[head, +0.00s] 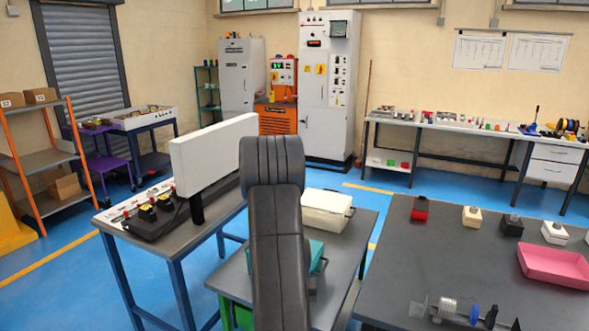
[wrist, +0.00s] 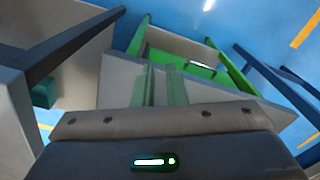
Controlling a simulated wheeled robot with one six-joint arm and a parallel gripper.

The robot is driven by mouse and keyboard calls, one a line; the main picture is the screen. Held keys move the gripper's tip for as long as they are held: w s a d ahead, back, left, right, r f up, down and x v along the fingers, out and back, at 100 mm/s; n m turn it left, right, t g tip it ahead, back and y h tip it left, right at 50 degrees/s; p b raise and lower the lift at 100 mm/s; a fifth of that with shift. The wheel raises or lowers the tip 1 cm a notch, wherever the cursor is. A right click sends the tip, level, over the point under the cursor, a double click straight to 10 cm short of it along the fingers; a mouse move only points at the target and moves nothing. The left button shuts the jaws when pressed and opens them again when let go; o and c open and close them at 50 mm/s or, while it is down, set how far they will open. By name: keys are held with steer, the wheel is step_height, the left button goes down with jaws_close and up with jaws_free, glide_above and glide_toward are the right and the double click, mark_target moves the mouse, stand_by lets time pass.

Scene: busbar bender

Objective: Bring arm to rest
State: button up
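My arm rises through the middle of the head view, dark grey and bent at the top. My gripper is hidden behind it there. In the wrist view the gripper's body fills the bottom edge, with screw heads and a lit green indicator. Two narrow greenish strips (wrist: 164,85) stand up from it close together. They look like the fingers, but their spacing is unclear. I see nothing held between them. Beyond them are a grey tabletop or shelf, a green frame and blue floor.
A table (head: 350,262) with a cream box (head: 327,209) stands right behind my arm. A bender table with a white panel (head: 213,155) is on the left. A dark table (head: 440,265) with small boxes and a pink tray (head: 555,266) is on the right. Blue floor (head: 395,182) lies between.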

steer(key=w+d+r+n, duration=0.3)
steer(key=d+n, duration=0.1)
steer(key=d, duration=0.2)
steer(key=shift+w+d+r+n, duration=0.25)
steer(key=shift+r+n, duration=0.05)
steer(key=shift+r, duration=0.1)
stand_by(0.4)
